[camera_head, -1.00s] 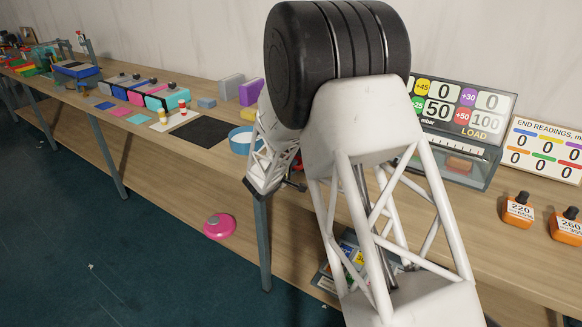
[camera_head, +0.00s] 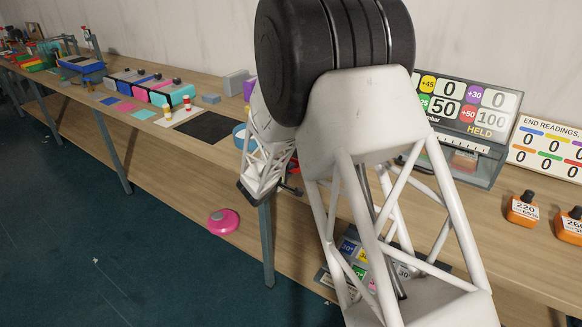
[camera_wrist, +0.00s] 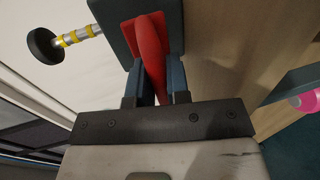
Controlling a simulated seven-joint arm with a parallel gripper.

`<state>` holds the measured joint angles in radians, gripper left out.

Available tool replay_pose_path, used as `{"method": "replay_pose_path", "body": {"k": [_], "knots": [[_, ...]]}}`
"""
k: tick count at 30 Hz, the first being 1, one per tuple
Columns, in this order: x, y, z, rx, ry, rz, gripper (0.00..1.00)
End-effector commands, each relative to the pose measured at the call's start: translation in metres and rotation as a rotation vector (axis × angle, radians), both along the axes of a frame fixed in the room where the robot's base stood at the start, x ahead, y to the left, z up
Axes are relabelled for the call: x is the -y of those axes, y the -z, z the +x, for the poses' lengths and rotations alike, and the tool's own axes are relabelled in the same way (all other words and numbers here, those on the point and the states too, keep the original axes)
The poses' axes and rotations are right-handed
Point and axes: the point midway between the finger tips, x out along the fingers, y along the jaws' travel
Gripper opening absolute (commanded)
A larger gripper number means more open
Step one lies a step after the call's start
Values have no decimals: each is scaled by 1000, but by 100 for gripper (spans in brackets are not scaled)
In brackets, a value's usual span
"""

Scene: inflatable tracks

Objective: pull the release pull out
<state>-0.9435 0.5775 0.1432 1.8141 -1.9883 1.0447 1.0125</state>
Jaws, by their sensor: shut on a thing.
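The red release pull (camera_wrist: 152,50) shows in the wrist view as a long tapered red piece in front of a red patch on a dark block (camera_wrist: 112,22). My gripper (camera_wrist: 162,85) has its two dark fingers shut on it, one on each side. The lower end of the pull lies between the fingers. In the head view my white arm covers the pull and the fingertips, so I cannot see from there how far out the pull sits.
A striped yellow and silver post with a black knob (camera_wrist: 75,38) stands left of the block. A display box (camera_head: 468,115) reads HELD. Orange weights (camera_head: 522,208) stand at the right. A pink disc (camera_head: 223,221) shows below the table edge.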

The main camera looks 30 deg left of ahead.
Motion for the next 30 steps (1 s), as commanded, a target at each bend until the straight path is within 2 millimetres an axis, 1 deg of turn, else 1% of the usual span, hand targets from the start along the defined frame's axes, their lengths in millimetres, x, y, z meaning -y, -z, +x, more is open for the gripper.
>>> {"method": "replay_pose_path", "body": {"k": [6, 7, 11, 12, 23, 26, 30], "knots": [[0, 1, 0, -1, 0, -1, 0], [0, 1, 0, -1, 0, -1, 19], [0, 0, 0, 0, 0, -1, 39], [0, 0, 0, 0, 0, -1, 41], [0, 0, -2, 0, 0, 0, 41], [0, -1, -6, 0, -1, -1, 41], [-1, -4, -16, 0, -2, -1, 41]]}}
